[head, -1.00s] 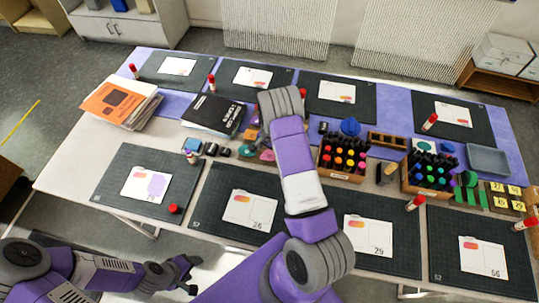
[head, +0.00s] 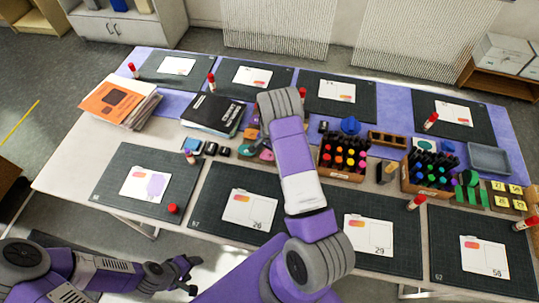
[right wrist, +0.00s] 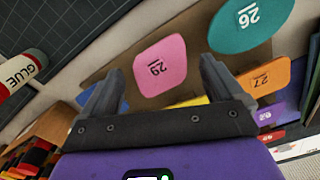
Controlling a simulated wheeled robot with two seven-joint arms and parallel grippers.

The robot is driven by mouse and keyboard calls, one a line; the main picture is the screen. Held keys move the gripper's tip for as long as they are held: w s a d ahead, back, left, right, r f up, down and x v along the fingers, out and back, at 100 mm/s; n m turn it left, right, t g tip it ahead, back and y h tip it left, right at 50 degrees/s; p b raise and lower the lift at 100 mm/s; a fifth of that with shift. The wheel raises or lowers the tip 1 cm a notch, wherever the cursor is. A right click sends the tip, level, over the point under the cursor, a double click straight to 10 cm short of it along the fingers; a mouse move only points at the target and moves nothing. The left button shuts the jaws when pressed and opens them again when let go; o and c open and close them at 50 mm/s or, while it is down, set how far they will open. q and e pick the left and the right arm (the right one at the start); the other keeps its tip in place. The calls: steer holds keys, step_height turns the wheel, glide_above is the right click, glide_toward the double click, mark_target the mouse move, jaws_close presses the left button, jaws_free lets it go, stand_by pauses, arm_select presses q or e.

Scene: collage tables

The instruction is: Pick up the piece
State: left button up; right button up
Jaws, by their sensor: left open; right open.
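In the right wrist view, a pink rounded piece marked 29 (right wrist: 160,66) lies on a brown tray (right wrist: 115,72). My right gripper (right wrist: 160,88) is open and empty above the tray, with the pink piece showing between and beyond its fingertips. A teal piece marked 26 (right wrist: 252,24), an orange piece marked 27 (right wrist: 264,82) and a purple piece (right wrist: 282,114) lie to the right. A yellow piece (right wrist: 188,102) and a blue piece are partly hidden by the gripper. In the head view my arm hides the right gripper. My left gripper (head: 187,273) is open and empty at the lower left.
Dark mats with white cards, such as the card marked 29 (head: 368,235), line the table. Marker boxes (head: 342,172) stand right of the arm. Black folders (head: 214,113) and stacked books (head: 118,101) lie left. A glue stick (right wrist: 22,68) is near the right gripper.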

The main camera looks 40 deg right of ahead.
steer(key=c, duration=0.8)
